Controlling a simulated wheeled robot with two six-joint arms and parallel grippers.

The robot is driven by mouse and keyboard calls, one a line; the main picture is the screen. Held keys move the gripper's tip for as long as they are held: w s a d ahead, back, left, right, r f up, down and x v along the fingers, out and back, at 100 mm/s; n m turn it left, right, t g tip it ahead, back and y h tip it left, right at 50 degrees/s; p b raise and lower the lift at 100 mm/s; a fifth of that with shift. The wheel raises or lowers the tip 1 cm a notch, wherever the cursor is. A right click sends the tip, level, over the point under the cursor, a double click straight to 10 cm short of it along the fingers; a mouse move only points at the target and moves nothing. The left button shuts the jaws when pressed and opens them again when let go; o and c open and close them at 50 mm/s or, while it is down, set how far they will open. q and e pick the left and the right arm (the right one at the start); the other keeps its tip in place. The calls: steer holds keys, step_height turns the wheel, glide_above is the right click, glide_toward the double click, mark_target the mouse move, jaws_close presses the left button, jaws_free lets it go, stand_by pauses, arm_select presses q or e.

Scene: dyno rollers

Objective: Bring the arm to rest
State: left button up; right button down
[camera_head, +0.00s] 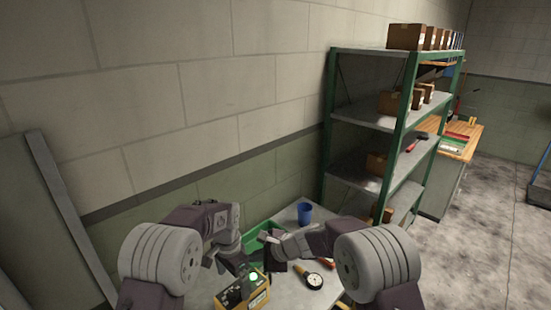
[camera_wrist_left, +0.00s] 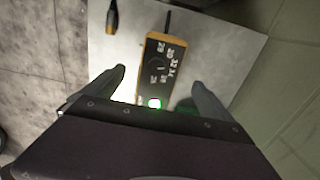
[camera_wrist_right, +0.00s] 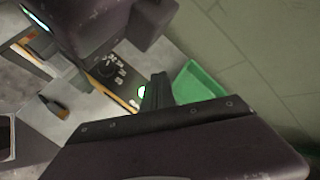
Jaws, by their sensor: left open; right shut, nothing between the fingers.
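My left gripper (camera_head: 230,262) is open and empty above a small table, over a yellow-and-black device. In the left wrist view its two fingers (camera_wrist_left: 160,90) are spread, with the device (camera_wrist_left: 157,62) and its lit green lamp showing between and beyond them. I cannot tell the exact gap to it. My right gripper (camera_head: 270,245) is shut and empty, close beside the left one. In the right wrist view its fingers (camera_wrist_right: 157,92) are together, near a green tray (camera_wrist_right: 196,82). Part of my left arm hides some of the device there.
On the table (camera_head: 285,297) are a blue cup (camera_head: 304,211), a round gauge (camera_head: 314,281) and an orange-handled tool (camera_wrist_left: 112,18). A wall stands behind. A green-framed shelf (camera_head: 375,118) with boxes rises at the right, with open floor (camera_head: 480,225) beyond it.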

arm_select(q)
steer(key=shift+r, duration=0.25)
steer(key=s+a+r+n, duration=0.1)
steer(key=s+a+r, duration=0.3)
steer(key=s+r, duration=0.1)
arm_select(e)
steer(key=s+d+r+n+h, duration=0.1)
steer(key=s+d+r+h, duration=0.15)
steer(key=d+r, duration=0.45)
arm_select(q)
steer(key=s+f+n, duration=0.2)
steer(key=s+n, duration=0.2)
steer(key=s, duration=0.3)
steer(key=s+a+f+n+t, duration=0.1)
steer(key=s+f+n, duration=0.2)
steer(key=s, duration=0.5)
steer(key=shift+a+f+n, duration=0.2)
steer(key=shift+f+n, duration=0.1)
steer(key=shift+n, duration=0.4)
arm_select(e)
steer(key=s+d+f+n+g+h, duration=0.2)
steer(key=s+d+f+n, duration=0.3)
steer(key=s, duration=0.6)
steer(key=s+d+f+n+g+h, duration=0.1)
steer(key=s+d+f+n+h, duration=0.2)
steer(key=s+d+n, duration=0.6)
steer(key=shift+s+d+f+g, duration=0.4)
steer(key=shift+s+d+f, duration=0.7)
steer(key=shift+s+d, duration=0.45)
